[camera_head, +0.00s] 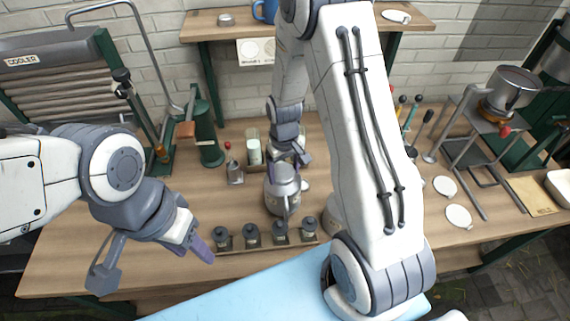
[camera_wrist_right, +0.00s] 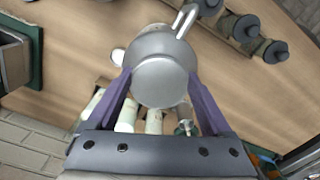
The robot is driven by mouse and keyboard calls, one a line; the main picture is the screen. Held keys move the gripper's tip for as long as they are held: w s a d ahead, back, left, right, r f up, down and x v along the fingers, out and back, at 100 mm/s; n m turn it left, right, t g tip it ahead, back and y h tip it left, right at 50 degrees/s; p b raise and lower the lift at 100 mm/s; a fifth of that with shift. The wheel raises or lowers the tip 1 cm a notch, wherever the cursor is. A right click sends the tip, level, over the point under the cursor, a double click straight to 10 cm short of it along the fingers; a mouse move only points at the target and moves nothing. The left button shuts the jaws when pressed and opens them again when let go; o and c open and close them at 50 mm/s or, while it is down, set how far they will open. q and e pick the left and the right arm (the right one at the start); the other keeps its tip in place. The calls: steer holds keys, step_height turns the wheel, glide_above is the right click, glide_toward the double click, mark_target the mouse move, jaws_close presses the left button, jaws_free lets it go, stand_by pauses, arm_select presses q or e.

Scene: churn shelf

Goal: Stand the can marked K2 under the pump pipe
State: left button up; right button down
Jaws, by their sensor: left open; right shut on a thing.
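A grey metal can (camera_head: 282,190) with a lid and handle is held over the middle of the table. In the right wrist view, the can (camera_wrist_right: 160,80) sits between the two purple fingers. My right gripper (camera_wrist_right: 160,76) is shut on it. No K2 mark is readable, and I cannot tell whether its base touches the table. A bent grey pipe (camera_head: 151,52) arches from above the cooler down toward a green pump-like stand (camera_head: 206,138), left of the can. My left gripper (camera_head: 194,242) is open and empty over the table's left front.
A rack with several small lidded jars (camera_head: 251,234) stands just in front of the can. White bottles (camera_head: 254,152) stand behind it. The cooler (camera_head: 65,80) is at the left. A stand with a pot (camera_head: 511,88) and white discs (camera_head: 458,216) are at the right.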

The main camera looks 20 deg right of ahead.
mark_target(284, 194)
steer(key=shift+f+p, duration=0.3)
steer(key=shift+f, duration=1.25)
jaws_free()
